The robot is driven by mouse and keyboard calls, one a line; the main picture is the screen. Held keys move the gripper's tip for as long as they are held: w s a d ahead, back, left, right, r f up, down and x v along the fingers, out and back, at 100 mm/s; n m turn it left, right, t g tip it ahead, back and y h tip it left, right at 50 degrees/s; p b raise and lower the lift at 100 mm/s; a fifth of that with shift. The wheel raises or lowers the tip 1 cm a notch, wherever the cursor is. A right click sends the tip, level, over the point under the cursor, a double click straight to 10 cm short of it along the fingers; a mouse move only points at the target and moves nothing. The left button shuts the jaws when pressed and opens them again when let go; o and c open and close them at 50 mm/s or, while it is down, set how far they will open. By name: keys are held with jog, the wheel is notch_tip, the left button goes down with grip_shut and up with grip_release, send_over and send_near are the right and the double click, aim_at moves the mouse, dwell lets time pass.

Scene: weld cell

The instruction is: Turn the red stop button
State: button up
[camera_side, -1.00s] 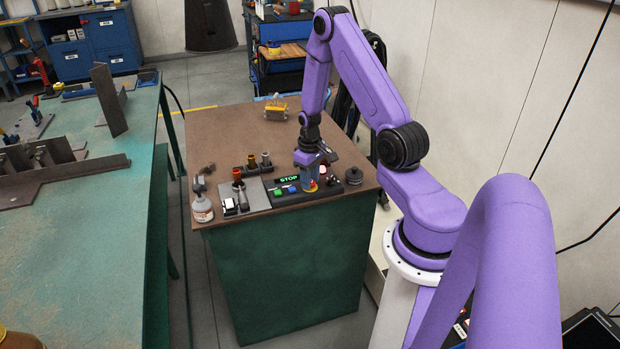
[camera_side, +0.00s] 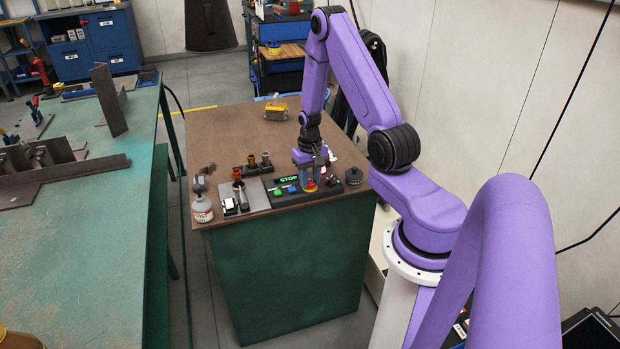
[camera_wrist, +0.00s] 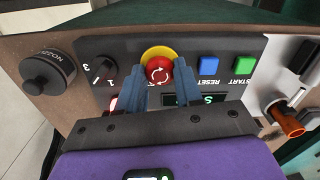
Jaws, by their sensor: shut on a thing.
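The red stop button (camera_wrist: 158,69) has white turn arrows and a yellow ring behind it, and sits on the dark control panel (camera_wrist: 108,50). My gripper (camera_wrist: 160,79) is shut on the button, with one blue finger at each side of it in the wrist view. In the side view my gripper (camera_side: 309,183) points down over the panel, and a bit of red and yellow shows at its fingertips. The button is mostly hidden there by the fingers.
A blue button (camera_wrist: 208,66) and a green button (camera_wrist: 243,65) sit beside the stop button. A black knob (camera_wrist: 46,74) stands at the panel's end.

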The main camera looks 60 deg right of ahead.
jog(key=o, duration=1.1)
jog(key=shift+c, duration=0.2)
notch_tip(320, 180, up, 17)
jog(key=shift+r, duration=0.2)
